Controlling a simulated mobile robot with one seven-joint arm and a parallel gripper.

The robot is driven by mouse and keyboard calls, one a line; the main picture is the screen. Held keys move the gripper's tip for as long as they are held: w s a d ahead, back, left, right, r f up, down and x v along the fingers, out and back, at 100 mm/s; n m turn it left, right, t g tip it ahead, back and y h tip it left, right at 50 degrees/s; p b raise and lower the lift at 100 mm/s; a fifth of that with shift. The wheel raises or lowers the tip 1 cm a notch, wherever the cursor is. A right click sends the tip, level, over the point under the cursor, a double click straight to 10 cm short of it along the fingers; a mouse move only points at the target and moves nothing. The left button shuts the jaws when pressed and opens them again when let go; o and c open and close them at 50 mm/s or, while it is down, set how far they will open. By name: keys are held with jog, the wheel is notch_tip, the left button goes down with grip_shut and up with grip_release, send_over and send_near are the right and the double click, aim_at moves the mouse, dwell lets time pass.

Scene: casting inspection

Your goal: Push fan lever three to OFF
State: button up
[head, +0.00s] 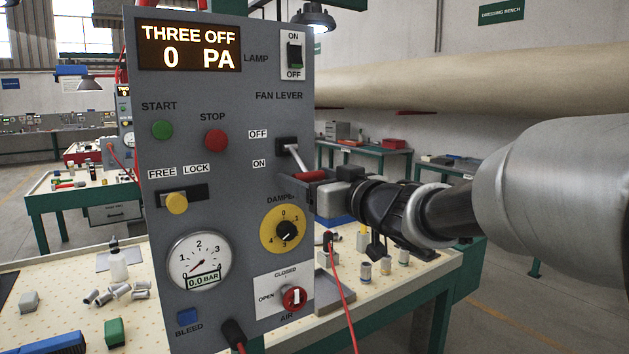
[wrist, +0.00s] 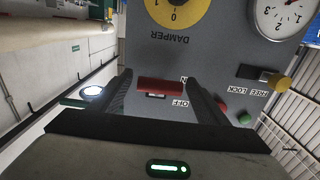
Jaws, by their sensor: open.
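The fan lever (head: 299,160) sticks out of a black slot on the grey panel, between the OFF label (head: 258,134) above and the ON label (head: 260,164) below. Its pale shaft slants down to a red grip. The display (head: 190,47) reads "THREE OFF" and "0 PA". My gripper (head: 312,182) is at the red grip, coming from the right. In the wrist view, which is upside down, the red grip (wrist: 160,85) lies crosswise between my open fingers (wrist: 162,90). I cannot tell whether a finger touches it.
The damper dial (head: 283,229) is just below the lever, and the lamp switch (head: 295,55) is above. The red stop button (head: 216,140) and the yellow lock knob (head: 177,203) are left. A red cable (head: 342,290) hangs below my arm.

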jog(key=shift+w+a, duration=0.2)
jog(key=shift+w, duration=0.05)
jog(key=c, duration=1.5)
jog(key=shift+r, duration=0.1)
jog(key=shift+r+p, duration=0.1)
jog(key=shift+p, duration=0.35)
